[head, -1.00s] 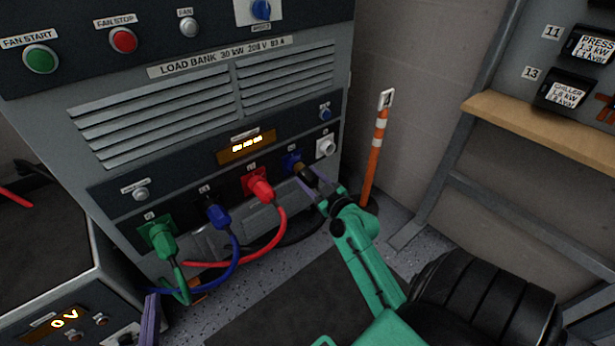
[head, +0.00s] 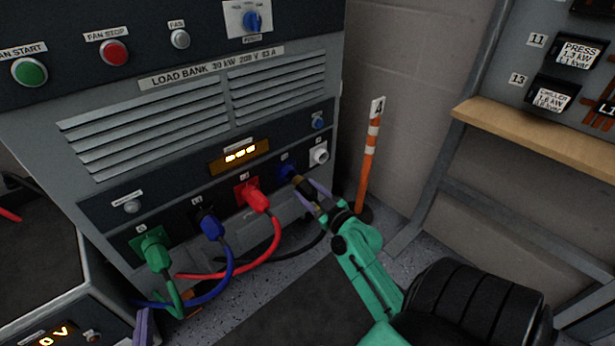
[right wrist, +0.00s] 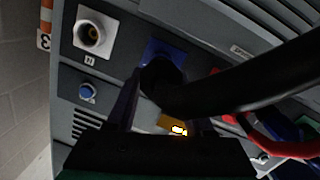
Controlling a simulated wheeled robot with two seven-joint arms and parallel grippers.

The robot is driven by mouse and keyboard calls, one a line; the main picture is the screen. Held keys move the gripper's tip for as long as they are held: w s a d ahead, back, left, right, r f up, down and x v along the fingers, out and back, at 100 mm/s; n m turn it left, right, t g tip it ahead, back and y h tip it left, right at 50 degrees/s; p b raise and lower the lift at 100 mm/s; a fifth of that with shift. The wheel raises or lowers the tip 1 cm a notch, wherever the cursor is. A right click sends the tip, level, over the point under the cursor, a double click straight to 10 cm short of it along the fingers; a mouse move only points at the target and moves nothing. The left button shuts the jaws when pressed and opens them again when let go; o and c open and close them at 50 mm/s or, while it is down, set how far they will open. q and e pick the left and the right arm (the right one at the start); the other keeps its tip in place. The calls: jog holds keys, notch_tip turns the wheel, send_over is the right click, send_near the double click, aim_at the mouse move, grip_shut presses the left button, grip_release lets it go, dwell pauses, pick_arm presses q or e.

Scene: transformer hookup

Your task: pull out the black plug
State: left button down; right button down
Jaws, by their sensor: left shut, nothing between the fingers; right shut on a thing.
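The black plug (head: 303,187) is at the blue socket (head: 286,168) on the load bank's lower panel, and its body extends outward from it. My right gripper (head: 317,197) is shut on the plug. In the right wrist view the plug (right wrist: 160,78) sits between my fingers (right wrist: 160,95), in front of the blue socket (right wrist: 165,50), and its thick black cable (right wrist: 240,85) runs off to the right. I cannot tell whether the plug's tip is still inside the socket. My left gripper (head: 143,328) shows only as a purple finger at the bottom left edge.
Red (head: 257,198), blue (head: 212,226) and green (head: 155,252) plugs sit left of it, their cables crossing below. A white socket (head: 319,154) is to the right. An orange post (head: 368,160) and a wooden shelf (head: 540,135) stand farther right.

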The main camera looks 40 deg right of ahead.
aim_at(315, 197)
jog(key=shift+s+b, duration=0.3)
jog(key=shift+s, duration=2.05)
